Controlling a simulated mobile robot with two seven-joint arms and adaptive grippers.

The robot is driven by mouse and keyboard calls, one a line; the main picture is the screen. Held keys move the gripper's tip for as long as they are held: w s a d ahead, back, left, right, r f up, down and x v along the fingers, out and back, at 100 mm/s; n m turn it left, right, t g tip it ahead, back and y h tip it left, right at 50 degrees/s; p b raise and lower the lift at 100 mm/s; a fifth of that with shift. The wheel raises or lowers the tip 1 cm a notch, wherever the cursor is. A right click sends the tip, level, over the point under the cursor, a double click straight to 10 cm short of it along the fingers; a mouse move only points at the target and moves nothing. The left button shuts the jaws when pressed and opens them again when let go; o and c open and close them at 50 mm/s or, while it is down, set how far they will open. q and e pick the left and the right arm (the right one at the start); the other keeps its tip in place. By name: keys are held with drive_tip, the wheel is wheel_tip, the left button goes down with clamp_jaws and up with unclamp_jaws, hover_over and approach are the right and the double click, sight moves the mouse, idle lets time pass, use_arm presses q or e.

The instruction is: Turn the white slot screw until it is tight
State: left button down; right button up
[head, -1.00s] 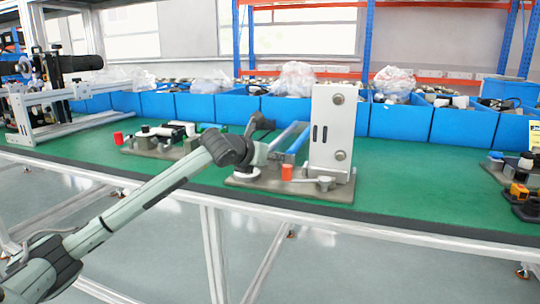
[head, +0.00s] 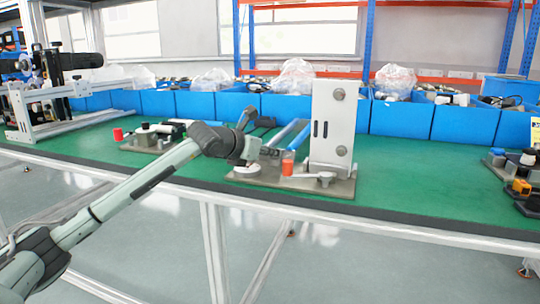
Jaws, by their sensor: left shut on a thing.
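A white round screw head (head: 246,169) sits low at the left front of a grey base plate (head: 285,188) on the green bench. Its slot is too small to make out. My left arm comes in from the left, and my left gripper (head: 248,161) points down at the screw head. The gripper is shut on the white screw; its fingers are small and partly hidden by my wrist. My right gripper is not in view.
A white upright plate (head: 334,125) and a red-orange cap (head: 288,168) stand on the same base, with blue-grey rods behind. Another fixture (head: 150,138) and a red cylinder (head: 118,134) lie left. Blue bins (head: 400,118) line the back.

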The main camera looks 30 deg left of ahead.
use_arm(q)
drive_tip(key=c, duration=1.4)
unclamp_jaws()
drive_tip(key=v, duration=1.2)
drive_tip(key=shift+r, duration=0.1)
